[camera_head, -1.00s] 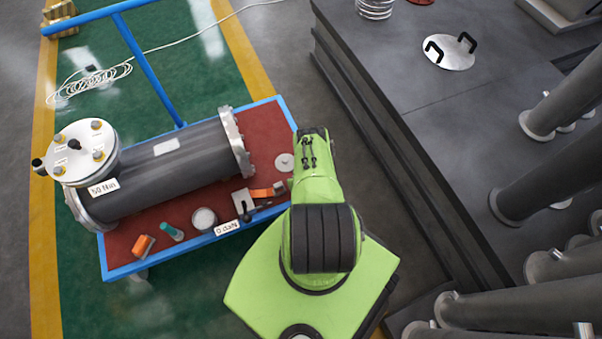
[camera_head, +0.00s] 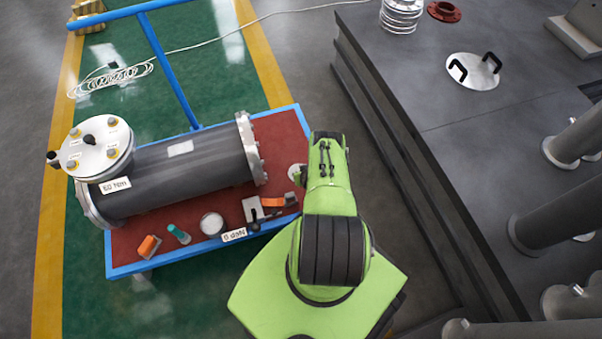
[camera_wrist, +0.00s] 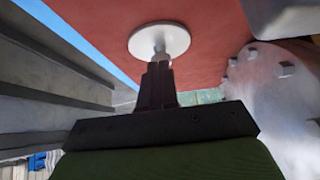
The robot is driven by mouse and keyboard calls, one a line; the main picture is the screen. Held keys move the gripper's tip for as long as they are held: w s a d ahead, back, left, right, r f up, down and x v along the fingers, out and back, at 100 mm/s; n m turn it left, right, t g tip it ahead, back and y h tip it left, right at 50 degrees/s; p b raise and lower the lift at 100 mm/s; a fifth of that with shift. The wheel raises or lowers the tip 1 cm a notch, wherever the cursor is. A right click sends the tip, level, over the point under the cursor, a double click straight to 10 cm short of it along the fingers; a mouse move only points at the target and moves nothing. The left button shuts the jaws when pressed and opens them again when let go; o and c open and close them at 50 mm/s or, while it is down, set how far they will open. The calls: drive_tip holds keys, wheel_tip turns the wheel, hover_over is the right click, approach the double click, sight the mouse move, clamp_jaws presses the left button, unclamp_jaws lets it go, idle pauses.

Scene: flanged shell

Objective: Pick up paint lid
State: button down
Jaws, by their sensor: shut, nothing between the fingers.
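The paint lid is a pale round disc with a small knob in its middle. In the wrist view the lid (camera_wrist: 160,38) lies on the red cart top, its knob toward my gripper. In the head view the lid (camera_head: 296,170) is at the cart's right end, partly hidden by my green arm. My gripper (camera_wrist: 158,70) is shut and empty, its fingertips right at the knob; whether they touch it I cannot tell. In the head view my arm hides most of the gripper.
The blue-framed cart (camera_head: 125,270) carries a large grey flanged shell (camera_head: 190,160), a round pale can (camera_head: 211,223), an orange-handled tool (camera_head: 272,202), a teal bottle (camera_head: 178,233) and an orange item (camera_head: 149,246). A dark platform (camera_head: 450,100) stands to the right, with a two-handled disc (camera_head: 473,71).

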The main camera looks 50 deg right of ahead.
drive_tip(key=shift+w+d+f+b, duration=0.25)
drive_tip(key=shift+w+d+b, duration=0.1)
drive_tip(key=shift+w, duration=0.2)
drive_tip(key=shift+w+d+f+b, duration=0.25)
drive_tip(key=shift+w+b, duration=0.05)
drive_tip(key=shift+w, duration=0.2)
drive_tip(key=shift+f, duration=0.2)
drive_tip(key=shift+s+a+f, duration=0.1)
drive_tip(key=shift+s, duration=0.1)
drive_tip(key=shift+s+a+f, duration=0.1)
drive_tip(key=shift+a, duration=0.05)
drive_tip(key=shift+s+a+p, duration=0.35)
drive_tip(key=shift+s+a, duration=0.05)
drive_tip(key=shift+s, duration=0.35)
drive_tip(key=shift+s+a+p, duration=0.35)
drive_tip(key=shift+s, duration=0.35)
